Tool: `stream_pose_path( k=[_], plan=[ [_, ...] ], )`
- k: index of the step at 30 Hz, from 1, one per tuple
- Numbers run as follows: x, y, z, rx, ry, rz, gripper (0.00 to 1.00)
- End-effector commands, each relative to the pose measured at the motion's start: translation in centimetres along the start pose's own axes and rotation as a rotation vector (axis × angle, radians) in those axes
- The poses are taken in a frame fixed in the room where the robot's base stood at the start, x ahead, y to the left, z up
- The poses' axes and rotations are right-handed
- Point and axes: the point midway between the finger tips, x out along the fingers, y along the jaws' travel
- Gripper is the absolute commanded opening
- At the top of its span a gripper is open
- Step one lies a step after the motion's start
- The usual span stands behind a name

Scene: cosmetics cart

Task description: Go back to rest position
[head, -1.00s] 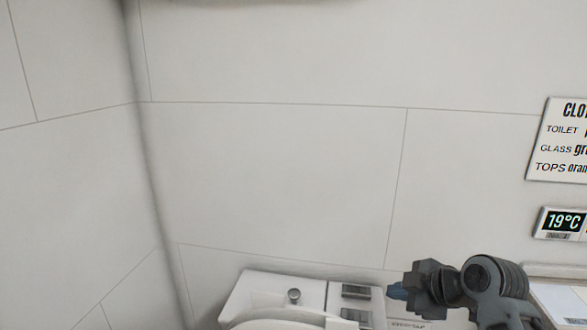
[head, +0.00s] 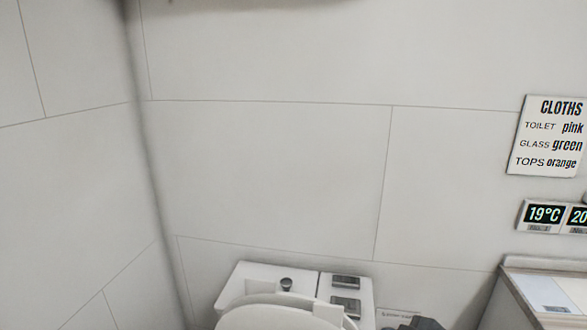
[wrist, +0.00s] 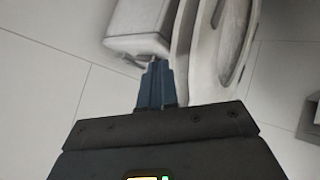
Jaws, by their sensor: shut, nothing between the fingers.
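My gripper (wrist: 156,75) shows in the wrist view with its blue fingers together and nothing between them. In that view its tips overlap the lower edge of a white toilet (wrist: 222,50), and I cannot tell how far apart they are. In the head view only a dark part of my arm shows at the bottom edge, right of the toilet (head: 270,312). The gripper's fingers are out of the head view.
A cloth-colour sign (head: 547,136) and a temperature display (head: 544,214) hang on the tiled wall (head: 270,170) at right. A counter (head: 510,270) stands at the lower right. A corner of walls is at left.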

Motion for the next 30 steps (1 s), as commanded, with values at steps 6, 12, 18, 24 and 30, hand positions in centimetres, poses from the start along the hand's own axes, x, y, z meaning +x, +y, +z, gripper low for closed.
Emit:
stream_pose_path(
  k=[6,12,18,24,30],
  plan=[
    [-2.1,-7.0,2.9,0.192,0.006,0.087,0.0],
    [-6.3,-12.8,5.6,0.37,0.016,0.194,0.0],
    [-12.1,-17.5,7.7,0.516,0.038,0.295,0.0],
    [-19.2,-20.8,8.8,0.626,0.078,0.386,0.0],
    [-27.0,-22.6,8.7,0.704,0.139,0.453,0.0]
  ],
)
